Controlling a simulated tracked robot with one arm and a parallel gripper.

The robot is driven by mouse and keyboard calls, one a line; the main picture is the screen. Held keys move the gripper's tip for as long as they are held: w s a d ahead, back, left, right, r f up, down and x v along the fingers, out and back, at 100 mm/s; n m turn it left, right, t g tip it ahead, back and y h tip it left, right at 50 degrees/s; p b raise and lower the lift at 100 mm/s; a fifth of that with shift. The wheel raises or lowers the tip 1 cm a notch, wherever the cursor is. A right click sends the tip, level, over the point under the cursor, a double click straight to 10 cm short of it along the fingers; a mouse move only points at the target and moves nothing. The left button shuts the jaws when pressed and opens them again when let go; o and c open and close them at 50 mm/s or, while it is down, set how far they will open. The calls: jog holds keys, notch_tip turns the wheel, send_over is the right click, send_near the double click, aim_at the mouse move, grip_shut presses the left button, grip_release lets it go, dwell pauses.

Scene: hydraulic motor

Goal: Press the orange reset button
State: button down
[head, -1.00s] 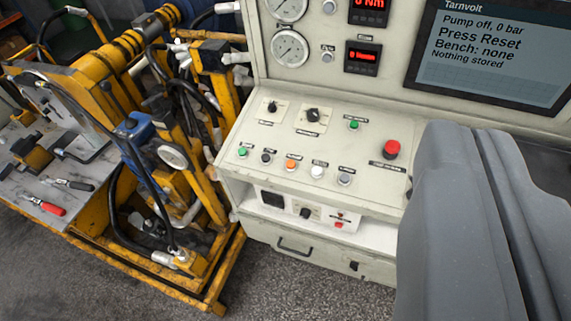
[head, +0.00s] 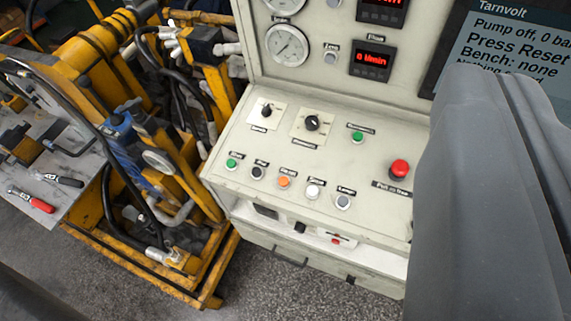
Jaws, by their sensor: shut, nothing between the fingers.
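The orange button (head: 284,182) is the middle one of a row on the sloping desk of the pale control console (head: 240,205). A black button (head: 257,172) is on its left and a white button (head: 312,190) on its right. Its small label cannot be read clearly. My gripper (head: 490,88) is the large grey shape on the right. Its two halves are shut and empty. In the picture it is well to the right of the orange button and covers part of the console and screen. It appears apart from the button.
A red mushroom button (head: 399,170) lies between the orange button and my gripper. A green button (head: 357,136) and two knobs sit above the row. The screen (head: 510,50) shows "Pump off" and "Press Reset". A yellow hydraulic rig (head: 110,60) with hoses stands at left.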

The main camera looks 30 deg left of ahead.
jog(key=shift+d+r, duration=0.1)
jog(key=shift+d, duration=0.15)
jog(key=w+a+f+n+g+p, duration=0.1)
jog(key=w+a+f+n+p, duration=0.2)
jog(key=w+f, duration=0.55)
jog(key=w+a+f+n+g+p, duration=0.1)
jog(key=w+a+f+n+p, duration=0.15)
jog(key=w+a+f, duration=0.5)
jog(key=w+a+f+n+p, duration=0.1)
jog(key=a+f+p, duration=0.1)
jog(key=f, duration=0.6)
jog(key=w+a+f+n+g+y+p, duration=0.1)
jog(key=a+f+n+p, duration=0.1)
jog(key=f, duration=0.6)
jog(key=w+a+f+n+g+p, duration=0.1)
jog(key=a+f, duration=0.3)
jog(key=f, duration=0.4)
jog(key=shift+w+a+f+n+p, duration=0.35)
jog(key=shift+w+n+p, duration=0.2)
jog(key=shift+n, duration=0.2)
